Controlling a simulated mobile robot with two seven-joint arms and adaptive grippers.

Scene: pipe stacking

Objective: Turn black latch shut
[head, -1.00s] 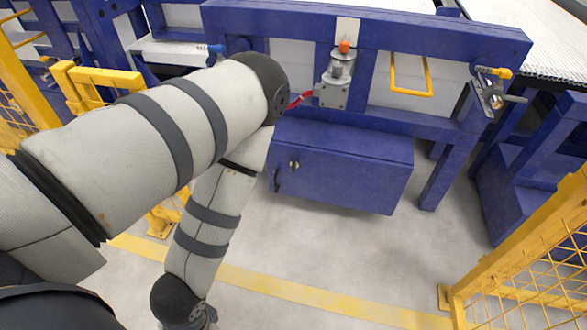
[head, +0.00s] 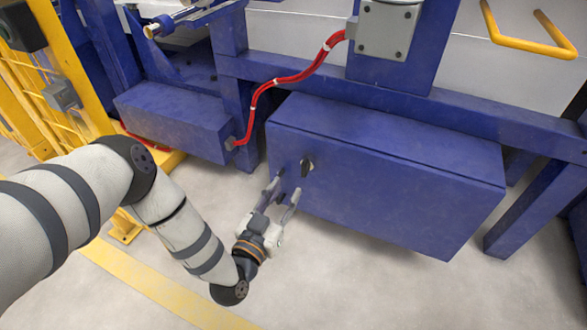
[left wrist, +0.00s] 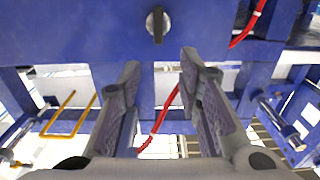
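The black latch (head: 307,164) is a small dark bar on a round silver disc, on the upper left front of the blue box (head: 400,195). In the left wrist view the latch (left wrist: 158,24) shows near the top, its bar upright in the picture. My left gripper (head: 285,186) is open in front of the box's left end, fingertips just below and left of the latch. In the left wrist view its two fingers (left wrist: 160,72) are spread with nothing between them, and the latch lies beyond their tips. Contact with the box cannot be told. My right gripper is out of view.
A red cable (head: 290,80) runs above the box to a smaller blue box (head: 175,120) at the left. Blue frame beams stand behind. A yellow fence (head: 50,90) is at the far left. Grey floor (head: 350,285) in front is clear.

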